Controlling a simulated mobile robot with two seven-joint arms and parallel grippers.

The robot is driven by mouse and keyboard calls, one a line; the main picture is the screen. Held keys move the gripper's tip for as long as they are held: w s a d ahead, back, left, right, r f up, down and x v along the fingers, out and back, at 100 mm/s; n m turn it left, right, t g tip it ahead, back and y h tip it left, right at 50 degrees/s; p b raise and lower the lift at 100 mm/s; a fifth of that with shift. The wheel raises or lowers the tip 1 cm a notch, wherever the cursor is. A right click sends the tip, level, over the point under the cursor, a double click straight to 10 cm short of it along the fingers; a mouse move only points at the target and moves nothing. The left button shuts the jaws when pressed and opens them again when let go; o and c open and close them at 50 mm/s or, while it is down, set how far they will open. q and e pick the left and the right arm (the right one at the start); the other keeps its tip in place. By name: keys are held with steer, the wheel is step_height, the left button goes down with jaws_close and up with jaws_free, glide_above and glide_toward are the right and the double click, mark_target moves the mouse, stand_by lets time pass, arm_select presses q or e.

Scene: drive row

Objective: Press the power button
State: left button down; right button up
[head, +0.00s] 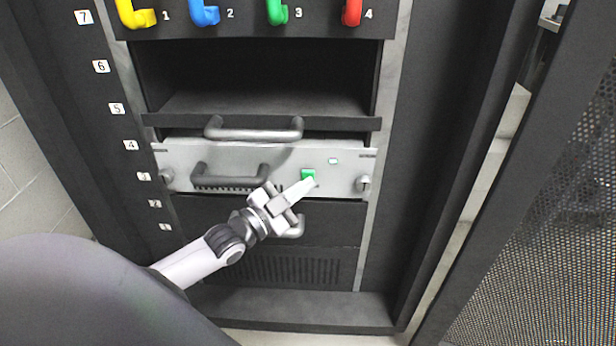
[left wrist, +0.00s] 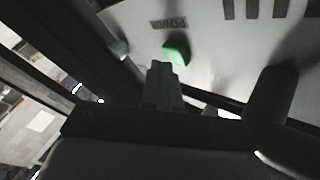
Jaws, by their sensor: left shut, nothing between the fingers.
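The green power button (head: 308,174) is on the right part of a light grey drive unit (head: 230,155) in the rack. A small lit indicator (head: 333,161) sits above and right of it. In the left wrist view the button (left wrist: 176,53) shows beside the "POWER" label (left wrist: 168,23). My left gripper (head: 314,182) is shut and empty, its tips just below and right of the button. In the left wrist view its fingers (left wrist: 161,72) end close to the button; whether they touch cannot be told. My right gripper is not in view.
A dark handle (head: 230,178) is on the unit, left of the button. Above is a shelf with a grey handle (head: 254,131) and an empty bay (head: 260,75). Coloured numbered hooks (head: 277,12) line the top. A perforated door (head: 545,220) stands open at right.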

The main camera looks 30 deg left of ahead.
arm_select(q)
steer(key=shift+w+a, duration=0.25)
steer(key=shift+w, duration=0.15)
stand_by(0.8)
steer(key=shift+s+d+p, duration=0.45)
steer(key=shift+s+p, duration=0.25)
steer(key=shift+s, duration=0.05)
steer(key=s+d+p, duration=0.1)
steer(key=s+p, duration=0.1)
steer(key=s, duration=0.1)
steer(key=s+d+p, duration=0.1)
steer(key=shift+s+d, duration=0.15)
steer(key=shift+d, duration=0.15)
